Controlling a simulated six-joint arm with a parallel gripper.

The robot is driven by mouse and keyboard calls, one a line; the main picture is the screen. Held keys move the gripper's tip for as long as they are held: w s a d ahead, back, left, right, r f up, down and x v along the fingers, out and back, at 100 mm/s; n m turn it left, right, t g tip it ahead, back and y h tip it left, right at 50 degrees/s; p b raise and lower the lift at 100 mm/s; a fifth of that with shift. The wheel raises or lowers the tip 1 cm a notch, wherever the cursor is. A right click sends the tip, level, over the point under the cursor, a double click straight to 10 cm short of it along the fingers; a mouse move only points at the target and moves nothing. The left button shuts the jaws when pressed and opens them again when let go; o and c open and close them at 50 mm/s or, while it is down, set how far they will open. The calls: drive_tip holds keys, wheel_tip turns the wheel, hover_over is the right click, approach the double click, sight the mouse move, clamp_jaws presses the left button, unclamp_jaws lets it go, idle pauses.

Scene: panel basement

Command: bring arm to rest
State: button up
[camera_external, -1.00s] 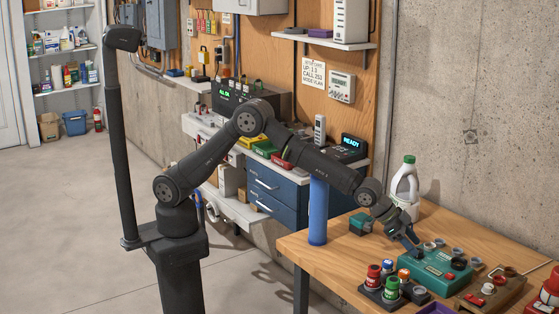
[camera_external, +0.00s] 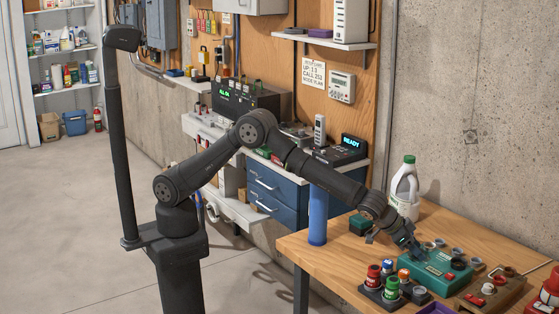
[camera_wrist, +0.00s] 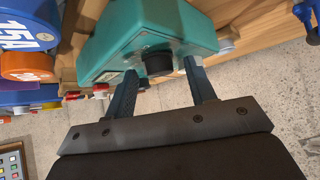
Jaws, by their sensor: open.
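My gripper (camera_external: 417,252) is at the left end of a teal box (camera_external: 436,270) on the wooden table. In the wrist view my gripper (camera_wrist: 160,85) shows two blue fingers spread apart. The teal box (camera_wrist: 150,35) lies just beyond them, with a black round knob (camera_wrist: 158,65) seen in the gap between the fingertips. The fingers do not look closed on the knob. I cannot tell whether they touch the box.
A rack of red, blue and green capped cylinders (camera_external: 388,280) stands left of the box. A white jug (camera_external: 405,188) with a green cap stands behind. A brown box (camera_external: 490,290) is at right. A blue post (camera_external: 318,212) stands at the table's left edge. Floor at left is clear.

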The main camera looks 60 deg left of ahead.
drive_tip(key=shift+s+d+n+t+y, duration=0.1)
drive_tip(key=shift+n+t+y, duration=0.4)
drive_tip(key=shift+n+y, duration=0.5)
drive_tip(key=shift+n, duration=0.3)
drive_tip(key=shift+h, duration=0.4)
drive_tip(key=shift+a+m+g+h, duration=0.1)
drive_tip(key=shift+m+g+h, duration=0.4)
drive_tip(key=shift+m, duration=0.5)
drive_tip(key=shift+a+m+g+h, duration=0.1)
drive_tip(key=shift+m+g+h, duration=0.2)
drive_tip(key=shift+m+h, duration=0.5)
drive_tip(key=shift+w+m+g, duration=0.2)
drive_tip(key=shift+m+g, duration=0.3)
drive_tip(key=shift+m, duration=0.5)
drive_tip(key=shift+s+n+t, duration=0.1)
drive_tip(key=shift+n+t, duration=0.3)
drive_tip(key=shift+n, duration=0.3)
drive_tip(key=shift+s+d+n+t+y, duration=0.15)
drive_tip(key=shift+n+t+y, duration=0.3)
drive_tip(key=shift+n+y, duration=0.45)
drive_tip(key=shift+w+d+n+t+y, duration=0.1)
drive_tip(key=shift+n+t+y, duration=0.45)
drive_tip(key=shift+n, duration=0.65)
drive_tip(key=shift+a+m+g+h, duration=0.3)
drive_tip(key=shift+m+h, duration=0.15)
drive_tip(key=shift+m, duration=0.25)
drive_tip(key=shift+m+g+h, duration=0.7)
drive_tip(key=shift+m+h, duration=0.1)
drive_tip(key=shift+m, duration=0.6)
